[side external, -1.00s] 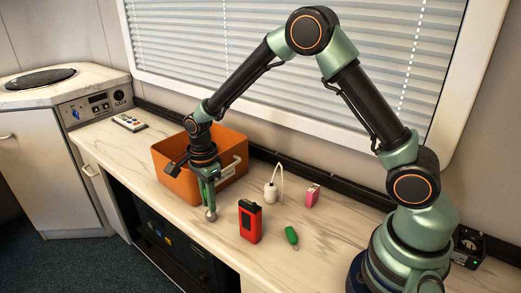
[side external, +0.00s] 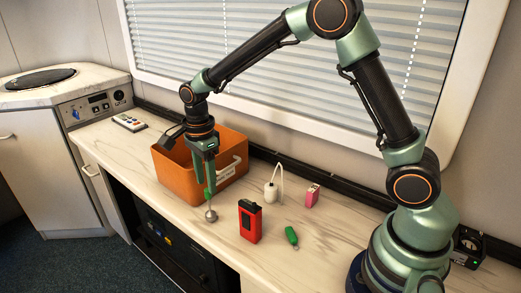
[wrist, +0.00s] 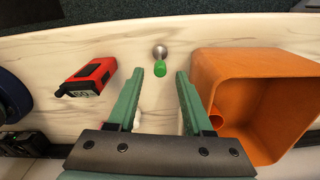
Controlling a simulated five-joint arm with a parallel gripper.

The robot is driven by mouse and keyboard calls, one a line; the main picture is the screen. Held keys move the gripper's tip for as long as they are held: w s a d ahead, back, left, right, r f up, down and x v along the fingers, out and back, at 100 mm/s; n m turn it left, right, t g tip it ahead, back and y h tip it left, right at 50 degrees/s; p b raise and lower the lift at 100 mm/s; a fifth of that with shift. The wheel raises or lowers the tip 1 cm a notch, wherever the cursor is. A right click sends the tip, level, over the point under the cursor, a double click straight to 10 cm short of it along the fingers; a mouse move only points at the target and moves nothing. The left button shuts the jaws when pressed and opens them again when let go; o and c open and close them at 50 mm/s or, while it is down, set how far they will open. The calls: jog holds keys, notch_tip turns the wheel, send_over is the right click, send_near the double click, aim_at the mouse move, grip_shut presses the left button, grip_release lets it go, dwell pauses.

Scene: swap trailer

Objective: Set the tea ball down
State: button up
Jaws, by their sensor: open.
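The tea ball (side external: 211,216), a silvery ball on a thin stem with a green grip, stands upright on the pale counter in front of the orange bin. In the wrist view its ball (wrist: 160,51) and green grip (wrist: 160,69) show just beyond the fingertips, centred between them. My gripper (side external: 206,187) is above the tea ball, pointing down. In the wrist view my gripper (wrist: 160,76) is open, with a clear gap on both sides of the green grip.
The orange bin (side external: 178,183) stands close behind my gripper. A red handheld device (side external: 250,222) is right of the tea ball. A green item (side external: 292,236), a white item with a loop (side external: 271,192) and a pink box (side external: 312,196) stand further right. The counter's front edge is near.

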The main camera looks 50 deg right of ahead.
notch_tip(320, 180, up, 6)
jog(key=shift+f, duration=0.25)
jog(key=s+d+r+n+t, duration=0.2)
jog(key=s+d+r+n, duration=0.1)
jog(key=s+n, duration=0.5)
jog(key=s+d+r+n+t, duration=0.3)
jog(key=s+n, duration=0.5)
jog(key=n, duration=0.3)
jog(key=shift+d+r+n+t, duration=0.3)
jog(key=shift+d+r+n, duration=0.15)
jog(key=shift+r, duration=0.8)
